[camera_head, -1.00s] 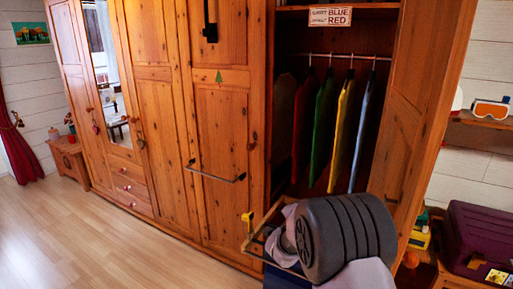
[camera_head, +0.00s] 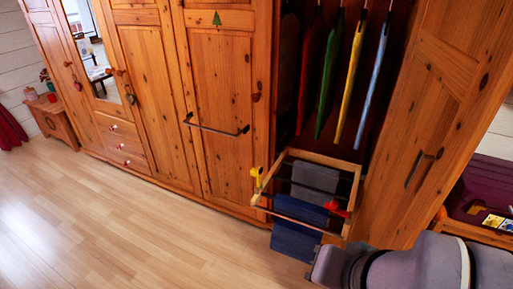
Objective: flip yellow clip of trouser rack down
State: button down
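The trouser rack (camera_head: 276,213) is a pale wooden frame pulled out from the open wardrobe section. The yellow clip (camera_head: 257,176) is at its left side, near the left front corner, and its top sticks up above the frame. A red clip (camera_head: 338,210) is at the right side of the rack. Grey trousers (camera_head: 315,178) and blue trousers (camera_head: 298,222) hang over the rack's bars. My gripper's fingers do not show. Grey and black parts of my arm fill the bottom right, in front of and right of the rack, apart from the yellow clip.
Red, green, yellow and blue garments (camera_head: 323,86) hang behind the rack. The open wardrobe door (camera_head: 430,130) has a dark handle and stands right of the rack. A closed door (camera_head: 222,110) with a bar is at left. A purple case (camera_head: 482,195) is at right. The wooden floor (camera_head: 130,225) is clear.

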aim_at(255, 172)
jog(key=i+j+z, duration=0.2)
jog(key=j, duration=0.35)
jog(key=i+j+z, duration=0.2)
jog(key=j, duration=0.35)
jog(key=j+z, duration=0.2)
jog(key=j, duration=0.35)
jog(key=i+j+z, duration=0.2)
jog(key=j, duration=0.45)
jog(key=i+l+u, duration=0.15)
jog(key=l+u, duration=0.15)
jog(key=i+l+u, duration=0.15)
jog(key=l+u, duration=0.15)
